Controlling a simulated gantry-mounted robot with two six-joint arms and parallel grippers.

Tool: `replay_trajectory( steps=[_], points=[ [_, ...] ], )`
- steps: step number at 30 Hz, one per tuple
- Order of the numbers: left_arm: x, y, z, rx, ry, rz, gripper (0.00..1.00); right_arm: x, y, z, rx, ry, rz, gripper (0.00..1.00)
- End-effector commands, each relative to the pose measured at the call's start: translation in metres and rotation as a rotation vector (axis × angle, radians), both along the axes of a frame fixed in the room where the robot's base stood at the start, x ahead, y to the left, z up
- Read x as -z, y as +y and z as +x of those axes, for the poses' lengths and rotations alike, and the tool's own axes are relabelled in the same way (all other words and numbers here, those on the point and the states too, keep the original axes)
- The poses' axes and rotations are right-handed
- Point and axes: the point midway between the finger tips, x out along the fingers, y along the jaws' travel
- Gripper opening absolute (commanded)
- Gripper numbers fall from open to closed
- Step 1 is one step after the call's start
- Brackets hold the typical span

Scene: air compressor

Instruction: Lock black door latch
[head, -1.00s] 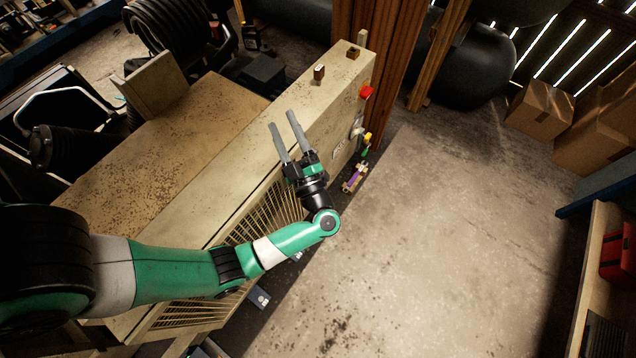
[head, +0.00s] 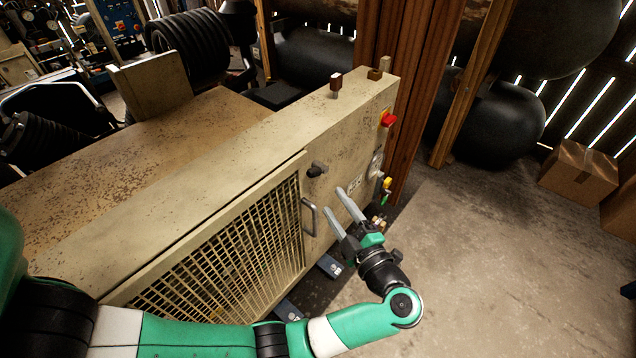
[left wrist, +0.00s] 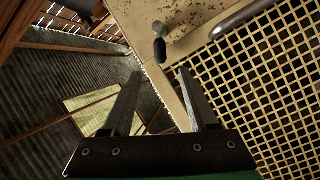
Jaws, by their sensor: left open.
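The black door latch (head: 317,169) is a small dark knob on the compressor's beige front panel, just beside the upper right corner of the mesh door (head: 232,243). In the left wrist view the latch (left wrist: 159,44) shows above and between the fingertips, with the mesh door (left wrist: 262,90) to the right. My left gripper (head: 342,199) is open and empty. It is in front of the panel, to the right of and below the latch, apart from it. The door looks closed against the panel. My right gripper is in neither view.
A metal door handle (head: 309,217) sticks out below the latch, near the left gripper. A red button (head: 388,119) and a yellow-handled valve (head: 387,184) are further right on the compressor. Bare concrete floor (head: 480,250) lies open to the right.

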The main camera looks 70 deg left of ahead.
Motion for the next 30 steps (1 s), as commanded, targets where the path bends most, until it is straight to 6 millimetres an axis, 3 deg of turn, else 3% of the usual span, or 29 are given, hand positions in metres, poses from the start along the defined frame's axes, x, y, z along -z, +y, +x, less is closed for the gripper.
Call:
replay_trajectory(
  steps=[6, 12, 23, 30],
  points=[
    [0.006, 0.051, -0.004, -0.005, -0.002, 0.001, 0.59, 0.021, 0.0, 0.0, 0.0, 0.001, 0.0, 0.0],
    [0.004, 0.085, -0.004, -0.004, -0.001, 0.001, 0.59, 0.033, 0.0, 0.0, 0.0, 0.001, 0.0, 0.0],
    [0.0, 0.096, -0.004, 0.0, 0.0, 0.001, 0.59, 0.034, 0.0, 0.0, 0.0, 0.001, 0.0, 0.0],
    [0.001, 0.096, -0.004, 0.0, 0.0, 0.001, 0.2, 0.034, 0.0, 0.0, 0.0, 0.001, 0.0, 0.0]
  ],
)
